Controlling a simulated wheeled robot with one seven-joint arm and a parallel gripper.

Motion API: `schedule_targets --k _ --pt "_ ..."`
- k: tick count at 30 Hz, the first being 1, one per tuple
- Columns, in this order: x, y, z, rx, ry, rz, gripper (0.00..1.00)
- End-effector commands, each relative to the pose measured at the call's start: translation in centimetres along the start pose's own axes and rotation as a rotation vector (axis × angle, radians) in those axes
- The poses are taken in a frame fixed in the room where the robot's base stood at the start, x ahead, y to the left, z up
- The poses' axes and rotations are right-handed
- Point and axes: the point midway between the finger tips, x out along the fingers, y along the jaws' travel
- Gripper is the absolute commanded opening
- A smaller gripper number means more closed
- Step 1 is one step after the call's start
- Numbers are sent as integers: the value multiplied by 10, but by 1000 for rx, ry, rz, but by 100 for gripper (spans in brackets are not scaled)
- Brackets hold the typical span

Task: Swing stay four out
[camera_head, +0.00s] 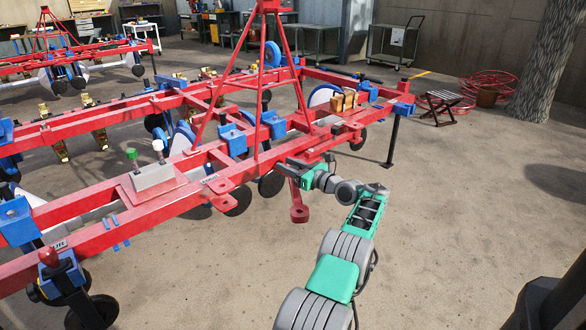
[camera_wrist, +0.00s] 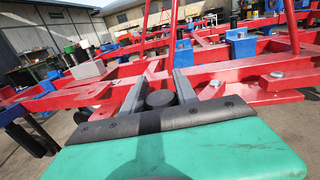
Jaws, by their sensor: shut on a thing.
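The red planter frame (camera_head: 110,225) runs across the head view from lower left to upper right. My gripper (camera_head: 285,167) is at the near beam, right of centre, shut on a red part of the frame. In the wrist view, my gripper (camera_wrist: 159,80) has its two grey fingers on either side of a red bar (camera_wrist: 153,69); its far end is hard to make out. In the head view a short red bar with an eye end (camera_head: 299,213) hangs below my gripper. I cannot tell which part is stay four; no number is readable there.
A grey box with a green and a white knob (camera_head: 153,178) sits on the near beam. Blue brackets (camera_head: 232,139) line the beams. A black stand leg (camera_head: 393,140) is at the right. A folding stool (camera_head: 440,103) and tree trunk (camera_head: 552,60) stand beyond.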

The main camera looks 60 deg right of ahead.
Motion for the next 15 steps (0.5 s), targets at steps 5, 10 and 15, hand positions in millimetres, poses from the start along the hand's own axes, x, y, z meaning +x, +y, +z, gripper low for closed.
schedule_targets --k 5,10,15 --pt "4 1 0 -1 0 0 0" --pt "7 3 1 -2 0 5 0" --pt "8 5 1 -2 0 8 49"
